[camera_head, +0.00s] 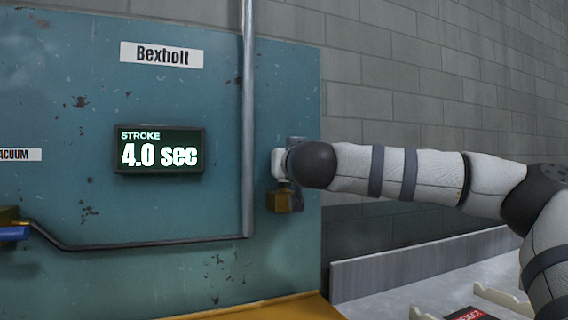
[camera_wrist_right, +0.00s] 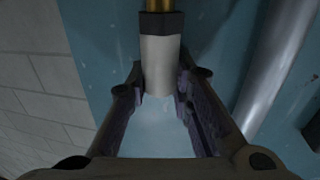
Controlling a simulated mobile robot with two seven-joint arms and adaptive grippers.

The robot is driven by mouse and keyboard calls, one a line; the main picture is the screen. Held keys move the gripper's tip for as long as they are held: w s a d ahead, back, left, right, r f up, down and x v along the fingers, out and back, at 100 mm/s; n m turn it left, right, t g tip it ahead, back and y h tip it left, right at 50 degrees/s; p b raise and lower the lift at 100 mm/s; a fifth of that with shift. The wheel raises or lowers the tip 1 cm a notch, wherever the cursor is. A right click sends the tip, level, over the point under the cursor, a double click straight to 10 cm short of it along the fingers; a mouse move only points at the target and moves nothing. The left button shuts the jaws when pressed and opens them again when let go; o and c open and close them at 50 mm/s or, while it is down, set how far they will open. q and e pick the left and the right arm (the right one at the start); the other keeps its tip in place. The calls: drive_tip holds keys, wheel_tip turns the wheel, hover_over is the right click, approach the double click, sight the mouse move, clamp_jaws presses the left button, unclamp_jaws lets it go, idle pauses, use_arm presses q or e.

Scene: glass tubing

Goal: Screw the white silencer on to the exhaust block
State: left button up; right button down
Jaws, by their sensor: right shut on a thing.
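The white silencer (camera_wrist_right: 160,62) is a pale cylinder with a dark grey collar at its upper end in the right wrist view. My right gripper (camera_wrist_right: 158,92) is shut on it, one finger on each side. Brass (camera_wrist_right: 160,5) shows straight beyond the collar; whether this is the block or a thread I cannot tell. In the head view a white part (camera_head: 279,165) shows at my right gripper (camera_head: 287,160), just above the brass exhaust block (camera_head: 284,201) on the teal panel. My dark wrist hides most of the gripper there. My left gripper is not in view.
A grey vertical pipe (camera_head: 248,120) runs down the panel close left of the block. A display (camera_head: 159,149) reads "STROKE 4.0 sec". A blue part (camera_head: 14,233) sits at the far left. A grey ledge (camera_head: 420,266) lies below my right arm.

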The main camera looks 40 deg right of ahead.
drive_tip(key=c, duration=1.4)
unclamp_jaws()
drive_tip(key=n+y, duration=0.1)
drive_tip(key=y, duration=0.1)
drive_tip(key=n+t+y, duration=0.1)
drive_tip(key=n+y, duration=0.1)
drive_tip(key=y, duration=0.1)
drive_tip(key=n+t+y, duration=0.1)
drive_tip(key=n+y, duration=0.1)
drive_tip(key=shift+s+d+y, duration=0.1)
drive_tip(key=shift+d+y, duration=0.15)
drive_tip(key=shift+y, duration=0.05)
drive_tip(key=shift+s+n+y, duration=0.1)
drive_tip(key=shift+n+y, duration=0.3)
drive_tip(key=shift+y, duration=0.4)
drive_tip(key=shift+a+n+y, duration=0.15)
drive_tip(key=shift+n+y, duration=0.35)
drive_tip(key=shift+y, duration=0.2)
drive_tip(key=shift+c, duration=0.2)
drive_tip(key=shift+w+a, duration=0.1)
drive_tip(key=shift+w, duration=0.15)
clamp_jaws()
